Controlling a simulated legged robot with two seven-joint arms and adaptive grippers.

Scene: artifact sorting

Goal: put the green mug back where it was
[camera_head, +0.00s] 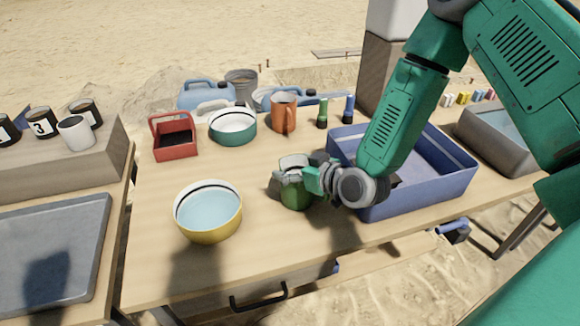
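The green mug (295,197) is near the middle of the table in the head view, upright, with a pale rim. My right gripper (293,178) reaches in from the right and its fingers are closed around the mug, covering its middle. I cannot tell whether the mug's base touches the wooden table (262,240). My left gripper is not in view.
A yellow bowl (208,222) stands left of the mug, and a blue bin (420,195) is close on the right under my arm. Behind are a red caddy (174,140), a green bowl (233,131) and an orange mug (283,115). The table front is clear.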

